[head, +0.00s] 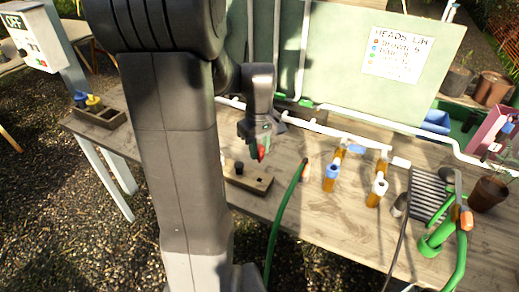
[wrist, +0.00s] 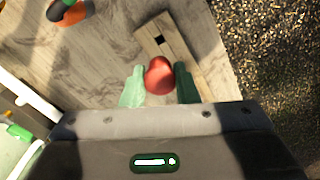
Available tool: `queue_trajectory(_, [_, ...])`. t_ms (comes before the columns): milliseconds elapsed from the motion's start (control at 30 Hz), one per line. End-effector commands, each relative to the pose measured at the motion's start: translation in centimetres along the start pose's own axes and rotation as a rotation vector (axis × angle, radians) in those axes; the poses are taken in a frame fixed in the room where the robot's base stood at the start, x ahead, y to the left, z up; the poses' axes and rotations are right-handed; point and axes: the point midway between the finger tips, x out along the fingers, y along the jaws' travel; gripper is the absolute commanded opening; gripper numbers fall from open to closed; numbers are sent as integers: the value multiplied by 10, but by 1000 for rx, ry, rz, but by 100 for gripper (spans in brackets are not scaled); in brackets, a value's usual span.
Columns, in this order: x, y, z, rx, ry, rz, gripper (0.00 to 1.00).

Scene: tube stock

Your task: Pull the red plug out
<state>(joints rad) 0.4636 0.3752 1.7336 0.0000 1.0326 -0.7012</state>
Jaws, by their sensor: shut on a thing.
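The red plug (wrist: 159,76) is between the two green fingertips of my gripper (wrist: 160,88) in the wrist view. In the head view the red plug (head: 261,153) shows at the lower end of my gripper (head: 263,143), which is shut on it. The wooden block (head: 248,182) lies on the table just below, and the plug appears held above it, apart from it. The wrist view shows the block (wrist: 190,52) behind the plug with a dark square hole (wrist: 159,40). A dark peg or hole (head: 239,167) shows on the block's left part in the head view.
A green hose (head: 287,215) with an orange end hangs over the table edge right of the block. Blue-topped (head: 331,178) and white-topped (head: 377,192) brass taps stand further right. Another block (head: 100,115) with blue and yellow plugs is at the far left. White pipes run behind.

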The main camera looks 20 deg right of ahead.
Motion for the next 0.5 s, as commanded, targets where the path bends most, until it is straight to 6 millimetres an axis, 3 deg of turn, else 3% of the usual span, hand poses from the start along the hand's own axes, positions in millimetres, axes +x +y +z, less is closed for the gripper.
queue_trajectory(500, [-21, 0, 0, 0, 0, 0, 3])
